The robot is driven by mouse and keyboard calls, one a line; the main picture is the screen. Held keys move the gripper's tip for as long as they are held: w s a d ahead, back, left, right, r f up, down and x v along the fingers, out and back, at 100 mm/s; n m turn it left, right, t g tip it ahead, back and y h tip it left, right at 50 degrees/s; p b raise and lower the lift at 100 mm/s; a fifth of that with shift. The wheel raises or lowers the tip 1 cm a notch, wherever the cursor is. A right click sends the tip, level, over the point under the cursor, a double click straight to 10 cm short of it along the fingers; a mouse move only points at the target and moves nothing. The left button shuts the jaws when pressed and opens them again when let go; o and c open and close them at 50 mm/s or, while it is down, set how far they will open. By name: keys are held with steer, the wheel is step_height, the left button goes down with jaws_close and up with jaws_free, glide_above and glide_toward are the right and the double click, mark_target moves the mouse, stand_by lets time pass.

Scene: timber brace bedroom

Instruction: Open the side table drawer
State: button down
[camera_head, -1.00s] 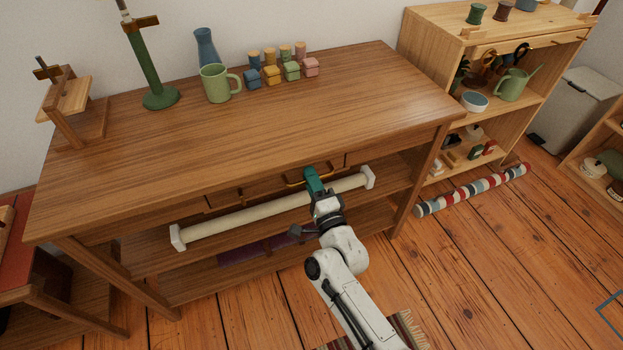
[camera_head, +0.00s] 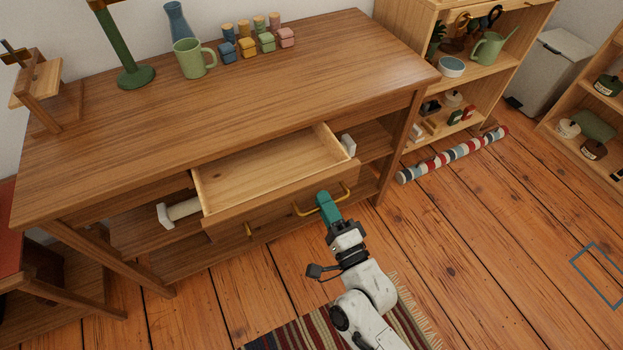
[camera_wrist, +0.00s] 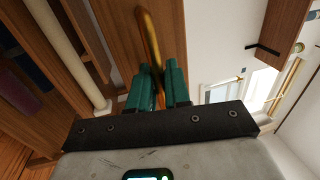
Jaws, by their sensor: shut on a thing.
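The side table (camera_head: 230,105) is a long brown wooden table. Its drawer (camera_head: 265,170) is pulled well out at the front, and its pale inside shows empty. In the wrist view, the teal fingers (camera_wrist: 160,82) are shut around the yellow handle bar (camera_wrist: 150,38).
A green mug (camera_head: 193,60), a green candlestick (camera_head: 127,60) and small coloured boxes stand on the tabletop. A striped rug (camera_head: 300,330) lies below; a striped roll (camera_head: 452,155) lies right.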

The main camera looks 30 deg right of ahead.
steer(key=s, duration=0.5)
steer(key=shift+s+f, duration=0.1)
steer(key=shift+s, duration=0.25)
steer(key=c, duration=1.3)
jaws_free()
steer(key=s, duration=0.3)
steer(key=s+f, duration=0.1)
steer(key=s, duration=0.3)
steer(key=s+f, duration=0.1)
steer(key=s, duration=0.2)
steer(key=shift+s, duration=0.25)
